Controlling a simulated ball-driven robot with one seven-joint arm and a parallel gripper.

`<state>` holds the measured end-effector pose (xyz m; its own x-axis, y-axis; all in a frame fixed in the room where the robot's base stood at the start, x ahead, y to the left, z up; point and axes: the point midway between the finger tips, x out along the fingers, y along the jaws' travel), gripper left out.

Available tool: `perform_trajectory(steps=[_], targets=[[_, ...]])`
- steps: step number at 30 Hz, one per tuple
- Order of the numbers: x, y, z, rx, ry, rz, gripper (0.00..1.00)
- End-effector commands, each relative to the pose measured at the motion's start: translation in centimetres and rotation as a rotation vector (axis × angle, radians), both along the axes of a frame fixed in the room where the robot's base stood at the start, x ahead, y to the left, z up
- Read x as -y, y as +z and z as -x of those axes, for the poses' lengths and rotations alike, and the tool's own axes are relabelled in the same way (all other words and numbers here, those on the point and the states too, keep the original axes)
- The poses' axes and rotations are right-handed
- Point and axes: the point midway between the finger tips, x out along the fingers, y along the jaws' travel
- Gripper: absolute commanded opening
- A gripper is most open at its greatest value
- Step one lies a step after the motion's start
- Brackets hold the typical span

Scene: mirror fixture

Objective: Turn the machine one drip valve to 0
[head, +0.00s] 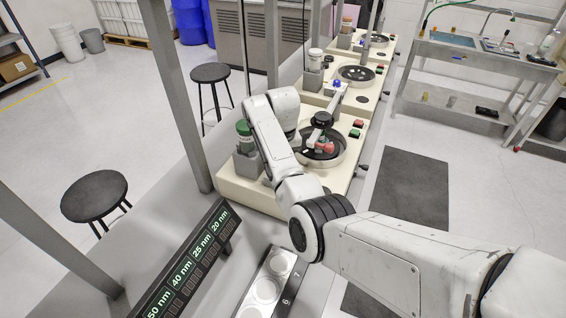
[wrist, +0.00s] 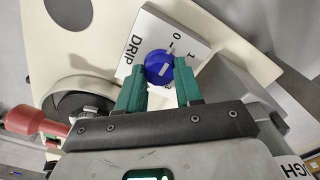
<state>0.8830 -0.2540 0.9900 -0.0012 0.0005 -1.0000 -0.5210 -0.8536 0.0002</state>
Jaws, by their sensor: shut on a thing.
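The drip valve is a blue round knob (wrist: 165,59) with a pale mark on its face, in the wrist view. It sits on a white plate (wrist: 139,45) lettered DRIP, with 0 and 1 printed beside the knob. My gripper (wrist: 159,74) has its green fingers on either side of the knob and is shut on it. The exact direction of the knob's mark is hard to tell. In the head view my arm reaches over machine one (head: 240,193), the nearest cream machine. The knob and gripper are hidden there behind my arm.
A green-topped bottle (head: 244,129) on a grey stand is at machine one's left. Its round plate bowl and a red knob (head: 327,147) are close to my arm. More cream machines (head: 341,96) stand behind. A sign (head: 185,262) with nm sizes stands in front.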

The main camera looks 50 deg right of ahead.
Motion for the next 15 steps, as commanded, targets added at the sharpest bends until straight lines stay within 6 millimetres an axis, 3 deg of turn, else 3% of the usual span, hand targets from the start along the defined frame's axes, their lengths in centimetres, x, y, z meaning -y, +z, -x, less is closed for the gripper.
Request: perform_trajectory(steps=[14,15], targets=[[0.04,0.16,-0.12,0.004,0.016,0.003,0.05],[0.03,0.16,-0.12,0.004,0.016,0.003,0.36]])
